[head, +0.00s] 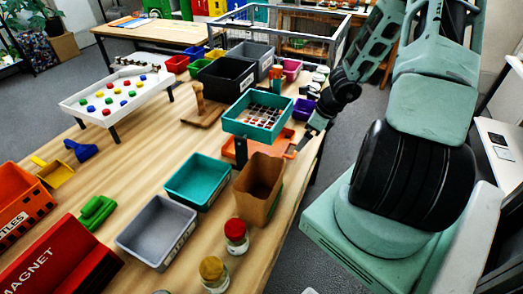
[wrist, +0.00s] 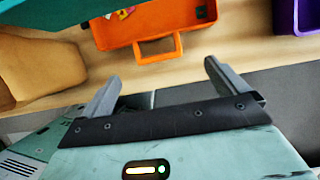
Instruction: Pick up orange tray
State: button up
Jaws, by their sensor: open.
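The orange tray (head: 291,148) lies on the wooden table near its right edge, partly hidden beneath a raised teal tray (head: 240,127) with a grid of compartments. In the wrist view the orange tray (wrist: 205,22) shows its near wall and a loop handle (wrist: 158,47), with a few small coloured items inside. My gripper (wrist: 160,78) is open and empty, its two fingers apart on either side of the handle's line and short of it. In the head view my gripper (head: 305,138) is at the tray's right side, by the table edge; its fingertips are hard to make out.
The teal tray overhangs the orange one, also at the wrist view's top left (wrist: 60,12). A brown paper bag (head: 259,181) stands close in front. Purple bins (head: 303,109) sit behind. Floor lies beyond the table's right edge.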

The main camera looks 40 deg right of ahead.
jog(key=b+x, duration=0.1)
jog(key=x, duration=0.2)
jog(key=b+x, duration=0.1)
jog(key=x, duration=0.1)
jog(key=b+x, duration=0.1)
jog(key=x, duration=0.1)
jog(key=shift+s+b, duration=0.25)
jog(key=shift+b, duration=0.1)
jog(key=shift+w+a+f, duration=0.15)
jog(key=shift+w+f, duration=0.15)
jog(key=shift+f, duration=0.3)
jog(key=c, duration=1.3)
